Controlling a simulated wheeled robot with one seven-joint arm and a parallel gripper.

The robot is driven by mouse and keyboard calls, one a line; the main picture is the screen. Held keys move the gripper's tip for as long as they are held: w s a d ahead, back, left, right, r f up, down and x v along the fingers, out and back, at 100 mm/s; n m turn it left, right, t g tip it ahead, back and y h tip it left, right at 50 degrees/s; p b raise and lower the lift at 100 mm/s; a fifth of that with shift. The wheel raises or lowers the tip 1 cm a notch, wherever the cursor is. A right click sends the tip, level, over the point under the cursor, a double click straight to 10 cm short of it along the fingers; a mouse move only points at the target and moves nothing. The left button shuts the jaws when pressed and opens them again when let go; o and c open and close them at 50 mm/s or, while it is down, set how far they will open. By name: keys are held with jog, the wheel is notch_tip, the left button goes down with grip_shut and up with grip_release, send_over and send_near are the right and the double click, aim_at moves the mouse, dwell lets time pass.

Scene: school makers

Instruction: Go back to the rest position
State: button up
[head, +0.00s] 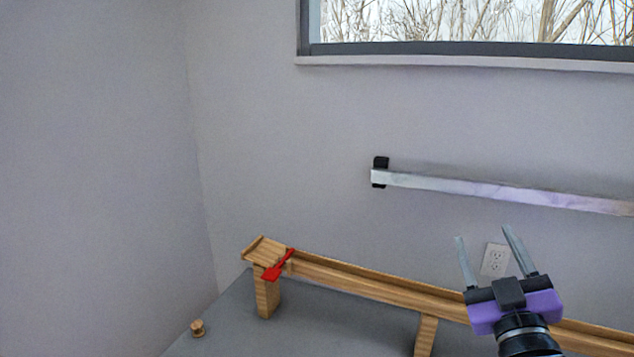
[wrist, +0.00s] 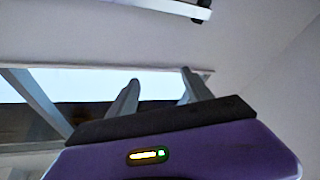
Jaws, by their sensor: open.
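My gripper (head: 487,234) is in the lower right of the head view, a purple and black body with two thin grey fingers spread apart and pointing up. It is open with nothing between the fingers. It appears in front of a wooden rail. In the wrist view my gripper (wrist: 160,85) shows its two fingers apart, with a window and the wall behind them.
The wooden rail (head: 370,291) stands on legs on a grey tabletop (head: 328,325), with a red piece (head: 277,266) near its left end. A small wooden spool-like piece (head: 197,328) stands at lower left. A metal bar (head: 500,192) and an outlet (head: 495,260) are on the wall.

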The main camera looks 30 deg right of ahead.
jog(key=s+a+f+n+t+y+b, duration=0.1)
jog(key=s+a+f+y, duration=0.2)
jog(key=a+f, duration=0.25)
jog(key=s+a+f+n+y, duration=0.2)
jog(key=a+f+y, duration=0.2)
jog(key=a+f, duration=0.15)
jog(key=s+a+f+n+t+y+b, duration=0.1)
jog(key=s+a+f+y, duration=0.2)
jog(key=a+f, duration=0.3)
jog(key=s+a+f+m+g+y+b, duration=0.1)
jog(key=s+a+f+g, duration=0.1)
jog(key=s+a+f, duration=0.2)
jog(key=s+a+f+m+g+y+b, duration=0.1)
jog(key=s+a+f+g, duration=0.2)
jog(key=s, duration=1)
notch_tip(320, 180, down, 6)
jog(key=shift+a+r, duration=0.15)
jog(key=shift+a, duration=0.95)
